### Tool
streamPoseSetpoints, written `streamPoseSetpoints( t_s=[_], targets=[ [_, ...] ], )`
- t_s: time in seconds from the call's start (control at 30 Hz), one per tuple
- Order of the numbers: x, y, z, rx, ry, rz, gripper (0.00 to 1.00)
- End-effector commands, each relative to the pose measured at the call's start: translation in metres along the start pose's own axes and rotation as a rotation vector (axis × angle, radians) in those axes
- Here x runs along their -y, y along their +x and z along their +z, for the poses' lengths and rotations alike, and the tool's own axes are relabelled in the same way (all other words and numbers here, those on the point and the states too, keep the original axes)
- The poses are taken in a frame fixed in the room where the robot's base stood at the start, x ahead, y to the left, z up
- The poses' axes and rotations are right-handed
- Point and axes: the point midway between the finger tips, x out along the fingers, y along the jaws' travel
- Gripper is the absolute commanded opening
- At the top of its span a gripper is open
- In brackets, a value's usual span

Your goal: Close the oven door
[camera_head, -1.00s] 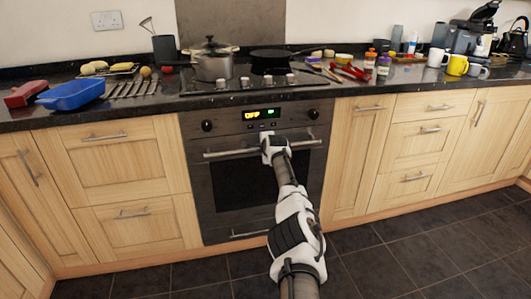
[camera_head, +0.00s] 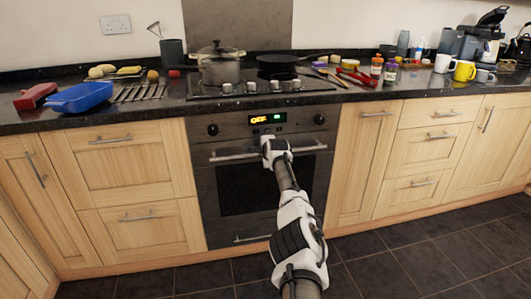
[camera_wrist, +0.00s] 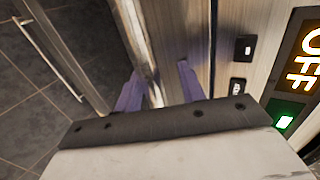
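The oven (camera_head: 240,130) is built in under the hob, with a lit display reading "OFF". Its door (camera_head: 250,190) looks flush or nearly flush with the front in the head view; a small gap cannot be ruled out. The door handle (camera_head: 235,156) is a horizontal metal bar below the display. My gripper (camera_head: 274,160) is at the middle of this handle, below the display. In the wrist view, the fingers of my gripper (camera_wrist: 160,88) are apart, and the handle bar (camera_wrist: 137,38) runs down towards the gap between them. Contact with the bar cannot be told.
A pot (camera_head: 219,68) and a pan (camera_head: 277,60) stand on the hob. A blue tray (camera_head: 80,98) lies on the counter at left. Wooden cupboards (camera_head: 140,180) flank the oven. The dark tiled floor (camera_head: 390,265) is clear.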

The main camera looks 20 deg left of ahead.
Motion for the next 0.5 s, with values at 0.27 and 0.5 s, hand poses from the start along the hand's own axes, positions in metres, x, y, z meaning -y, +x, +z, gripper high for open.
streamPoseSetpoints(
  t_s=[0.27,0.5],
  targets=[
    [0.000,-0.011,-0.002,0.002,-0.001,0.004,0.40],
    [0.000,-0.031,-0.002,-0.001,0.001,0.001,0.40]
  ],
)
